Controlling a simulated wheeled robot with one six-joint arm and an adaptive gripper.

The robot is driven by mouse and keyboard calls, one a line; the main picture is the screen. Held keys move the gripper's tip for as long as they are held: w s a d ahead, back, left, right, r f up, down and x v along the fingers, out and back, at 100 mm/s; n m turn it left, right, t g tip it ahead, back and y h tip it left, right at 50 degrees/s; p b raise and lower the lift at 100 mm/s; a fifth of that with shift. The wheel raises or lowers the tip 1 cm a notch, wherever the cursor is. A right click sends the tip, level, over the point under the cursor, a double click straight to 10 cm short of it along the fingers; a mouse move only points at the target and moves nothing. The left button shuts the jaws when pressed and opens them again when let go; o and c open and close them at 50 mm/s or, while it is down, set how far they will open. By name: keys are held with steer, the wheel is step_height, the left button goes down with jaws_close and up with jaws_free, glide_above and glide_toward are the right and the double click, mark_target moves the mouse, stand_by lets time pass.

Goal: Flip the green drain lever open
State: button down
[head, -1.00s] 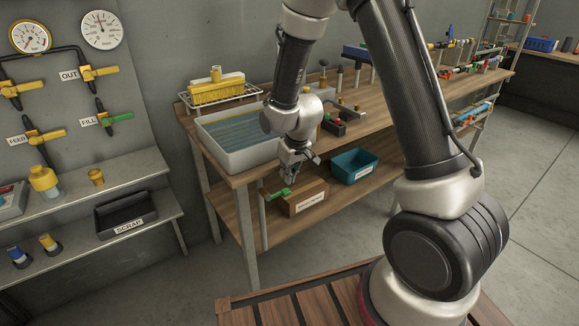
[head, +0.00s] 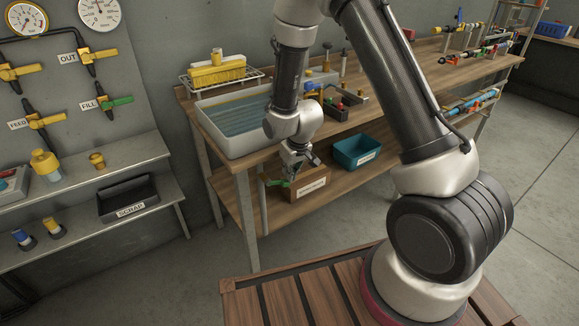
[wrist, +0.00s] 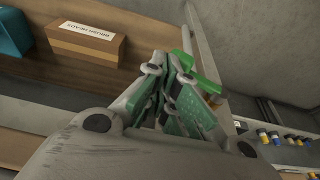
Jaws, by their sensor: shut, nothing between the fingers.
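The green drain lever (head: 277,182) sticks out below the front corner of the sink basin (head: 222,142), near the top of a grey vertical pipe. It also shows in the wrist view (wrist: 207,84), just beyond and to the right of my fingers. My gripper (head: 297,178) is shut with nothing between its fingers. Its tips are right beside the lever; in the wrist view my gripper (wrist: 180,75) partly overlaps it. I cannot tell whether they touch. Part of the lever and its pivot is hidden behind the fingers.
A brown wooden box (head: 311,184) with a white label sits on the lower shelf close behind my gripper. A teal bin (head: 357,152) stands to its right. The workbench edge is above. A black scrap tray (head: 127,197) is on the left shelf.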

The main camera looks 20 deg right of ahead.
steer(key=shift+r, duration=0.15)
steer(key=shift+r, duration=0.7)
steer(key=shift+r, duration=0.1)
